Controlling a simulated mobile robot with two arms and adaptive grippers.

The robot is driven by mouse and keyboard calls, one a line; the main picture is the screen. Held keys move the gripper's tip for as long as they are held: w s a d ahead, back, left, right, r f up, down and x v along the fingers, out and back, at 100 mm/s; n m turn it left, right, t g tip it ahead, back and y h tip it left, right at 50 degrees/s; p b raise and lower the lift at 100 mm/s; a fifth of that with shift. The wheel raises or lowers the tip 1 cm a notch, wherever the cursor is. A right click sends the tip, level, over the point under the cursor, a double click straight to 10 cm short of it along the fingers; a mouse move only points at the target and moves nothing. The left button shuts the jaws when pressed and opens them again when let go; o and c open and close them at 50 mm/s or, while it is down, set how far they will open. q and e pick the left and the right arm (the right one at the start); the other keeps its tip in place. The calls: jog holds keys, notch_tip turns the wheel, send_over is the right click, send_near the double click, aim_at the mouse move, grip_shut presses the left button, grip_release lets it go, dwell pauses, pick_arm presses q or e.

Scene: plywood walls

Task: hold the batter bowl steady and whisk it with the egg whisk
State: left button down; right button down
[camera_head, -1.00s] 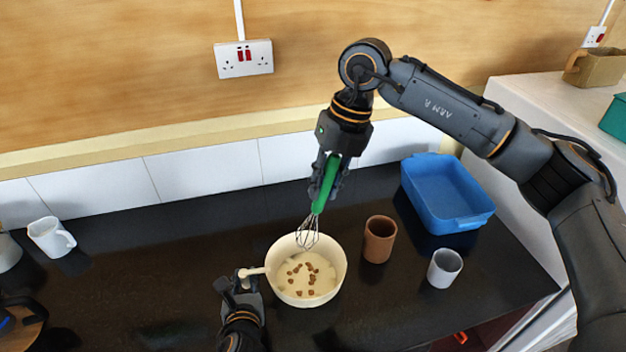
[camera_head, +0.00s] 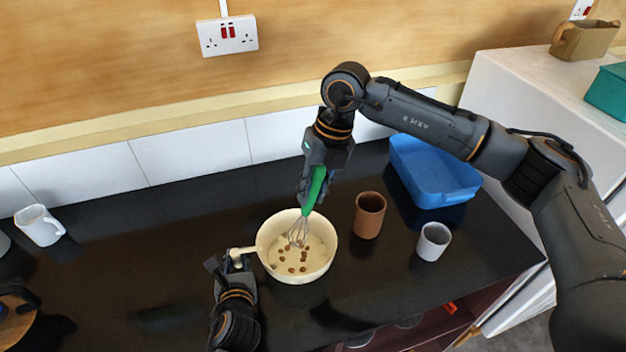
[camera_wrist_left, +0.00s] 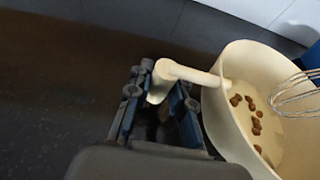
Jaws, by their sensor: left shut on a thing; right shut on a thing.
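The cream batter bowl (camera_head: 312,272) stands upright on the dark counter, with pale batter and several brown lumps inside. Its handle sticks out to the left. My left gripper (camera_head: 236,262) is shut on that handle; the left wrist view shows the handle (camera_wrist_left: 186,72) between my left fingers (camera_wrist_left: 155,100). My right gripper (camera_head: 316,178) is shut on the green grip of the egg whisk (camera_head: 314,190), above the bowl. The whisk is tilted, and its wire end is down inside the bowl, at the batter. The wires also show in the left wrist view (camera_wrist_left: 292,95). Whether they touch the bowl floor is hidden.
A brown cup (camera_head: 369,216) and a grey cup (camera_head: 433,241) stand right of the bowl, with a blue tub (camera_head: 433,172) behind them. A white mug (camera_head: 38,226) is far left. The counter (camera_head: 140,250) between mug and bowl is mostly clear.

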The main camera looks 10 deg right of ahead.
aim_at(313, 206)
jog(key=shift+d+x, duration=0.2)
jog(key=shift+x, duration=0.55)
jog(key=shift+d+x, duration=0.15)
jog(key=shift+x, duration=0.6)
jog(key=shift+d+x, duration=0.2)
jog(key=shift+x, duration=0.6)
jog(key=shift+w+f, duration=0.1)
jog(key=shift+f, duration=0.05)
jog(key=shift+d, duration=0.1)
